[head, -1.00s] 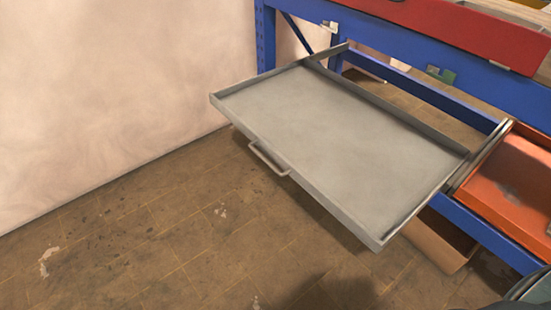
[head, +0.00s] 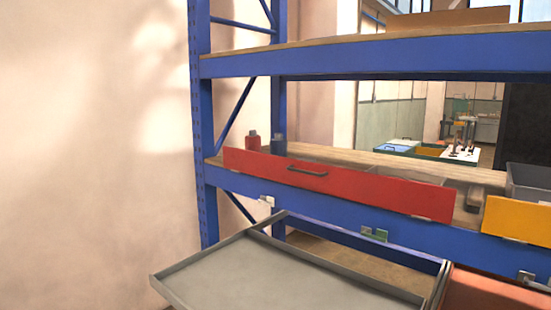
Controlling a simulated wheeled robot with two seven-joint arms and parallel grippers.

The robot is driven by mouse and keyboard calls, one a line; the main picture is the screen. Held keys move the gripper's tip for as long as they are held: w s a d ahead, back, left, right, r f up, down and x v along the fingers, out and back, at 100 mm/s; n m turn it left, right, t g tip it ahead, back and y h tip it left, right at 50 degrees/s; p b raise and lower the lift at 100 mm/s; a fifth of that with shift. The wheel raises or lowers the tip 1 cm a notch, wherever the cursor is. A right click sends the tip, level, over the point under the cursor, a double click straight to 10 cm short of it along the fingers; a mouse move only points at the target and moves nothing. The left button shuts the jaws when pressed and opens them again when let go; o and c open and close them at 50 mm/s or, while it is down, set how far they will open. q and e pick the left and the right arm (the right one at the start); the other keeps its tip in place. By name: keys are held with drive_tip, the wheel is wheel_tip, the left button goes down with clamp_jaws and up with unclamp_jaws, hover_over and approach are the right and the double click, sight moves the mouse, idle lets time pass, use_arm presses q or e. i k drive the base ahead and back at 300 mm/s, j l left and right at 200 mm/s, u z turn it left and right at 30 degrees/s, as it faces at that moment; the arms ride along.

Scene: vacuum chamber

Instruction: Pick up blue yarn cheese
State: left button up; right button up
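I cannot make out a blue yarn cheese in the head view. An empty grey drawer (head: 275,275) is pulled out at the bottom middle, with its front part cut off by the picture's lower edge. A red drawer front (head: 335,187) with a dark handle is on the shelf above it. A small red bottle (head: 253,141) and a dark blue bottle (head: 278,145) stand behind the left part of the red front. Neither of my grippers is in view.
A blue rack frame (head: 330,212) carries wooden shelves. A yellow drawer front (head: 517,220) and a grey bin (head: 527,183) are at the right. An orange drawer (head: 490,292) is at the lower right. A pale wall (head: 90,150) fills the left.

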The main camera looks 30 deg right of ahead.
sight(278, 146)
drive_tip(key=i+l, duration=0.1)
drive_tip(key=i, duration=0.4)
drive_tip(key=i+l, duration=0.1)
drive_tip(key=i, duration=0.4)
drive_tip(key=z, duration=2.45)
